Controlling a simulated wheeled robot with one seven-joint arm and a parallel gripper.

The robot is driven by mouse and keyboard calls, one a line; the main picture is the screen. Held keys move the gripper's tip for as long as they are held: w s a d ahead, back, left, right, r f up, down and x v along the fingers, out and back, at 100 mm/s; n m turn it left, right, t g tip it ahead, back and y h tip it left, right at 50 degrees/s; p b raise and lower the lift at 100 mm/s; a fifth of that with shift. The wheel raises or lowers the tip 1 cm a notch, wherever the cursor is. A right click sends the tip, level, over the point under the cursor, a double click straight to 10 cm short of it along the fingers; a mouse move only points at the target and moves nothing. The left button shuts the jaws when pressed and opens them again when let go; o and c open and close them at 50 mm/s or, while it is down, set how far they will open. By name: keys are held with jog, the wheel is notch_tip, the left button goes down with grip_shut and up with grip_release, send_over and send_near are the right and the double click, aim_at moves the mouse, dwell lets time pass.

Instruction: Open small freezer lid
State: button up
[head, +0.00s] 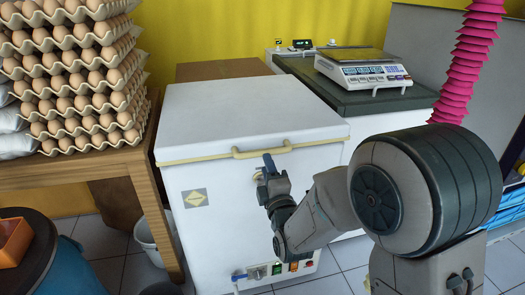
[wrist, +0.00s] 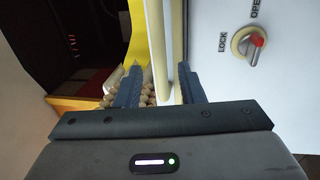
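The small white freezer (head: 230,215) stands in the middle of the head view, its lid (head: 240,110) down and flat. A cream handle (head: 285,147) runs along the lid's front edge. My gripper (head: 266,166) is at the middle of this handle, in front of the freezer. In the wrist view, my gripper (wrist: 160,88) has its two dark fingers apart, with the cream handle (wrist: 160,50) between them. A gap shows beside the left finger, so it is not shut on the handle. A knob (wrist: 248,43) marked LOCK and OPEN is on the freezer front, its red tip pointing away from LOCK.
Stacked egg trays (head: 75,75) stand on a wooden table (head: 145,170) close on the left. A scale (head: 365,70) sits on a dark-topped white unit (head: 365,98) behind right. A blue bin (head: 70,270) with an orange box is at the lower left.

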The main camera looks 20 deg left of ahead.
aim_at(262, 153)
jog(key=x, duration=0.6)
grip_shut()
